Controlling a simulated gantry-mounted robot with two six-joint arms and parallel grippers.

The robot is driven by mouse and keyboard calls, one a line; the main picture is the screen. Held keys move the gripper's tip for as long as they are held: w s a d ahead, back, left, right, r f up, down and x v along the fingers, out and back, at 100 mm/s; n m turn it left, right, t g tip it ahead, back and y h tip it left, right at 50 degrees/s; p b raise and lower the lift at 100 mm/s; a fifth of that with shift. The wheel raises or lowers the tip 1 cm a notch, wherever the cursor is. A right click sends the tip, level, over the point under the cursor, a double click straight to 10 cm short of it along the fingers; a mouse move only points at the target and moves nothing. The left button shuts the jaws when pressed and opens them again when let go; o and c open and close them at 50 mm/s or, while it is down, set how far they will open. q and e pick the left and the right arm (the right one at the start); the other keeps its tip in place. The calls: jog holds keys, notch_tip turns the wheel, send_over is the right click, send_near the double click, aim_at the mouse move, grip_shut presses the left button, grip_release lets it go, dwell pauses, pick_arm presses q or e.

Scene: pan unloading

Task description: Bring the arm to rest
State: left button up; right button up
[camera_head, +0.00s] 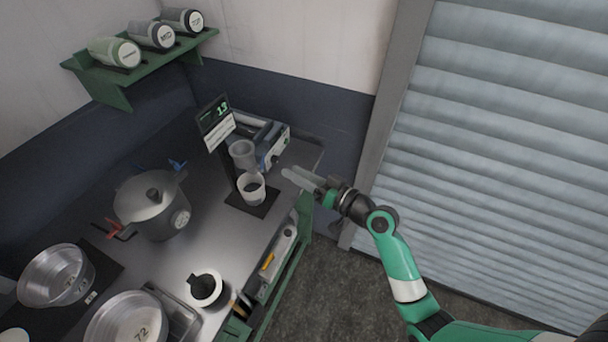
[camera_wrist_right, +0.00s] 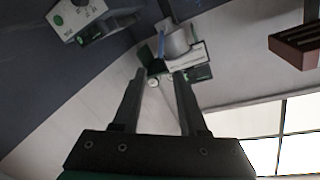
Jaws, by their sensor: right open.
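My right arm is green and comes in from the lower right in the head view. Its gripper (camera_head: 301,180) is off the right edge of the counter (camera_head: 225,225), to the right of the scale with the cup. In the right wrist view the two dark fingers of the right gripper (camera_wrist_right: 160,75) are apart, with nothing between them. My left gripper is not in either view.
A display stand (camera_head: 217,125) with a white cup (camera_head: 251,187) is on the counter near the gripper. A lidded pot (camera_head: 150,205) and metal pans (camera_head: 57,275) stand further left. The floor (camera_head: 345,285) and shutter (camera_head: 500,150) side are open.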

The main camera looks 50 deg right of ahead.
jog(key=s, duration=0.2)
jog(key=shift+s, duration=0.3)
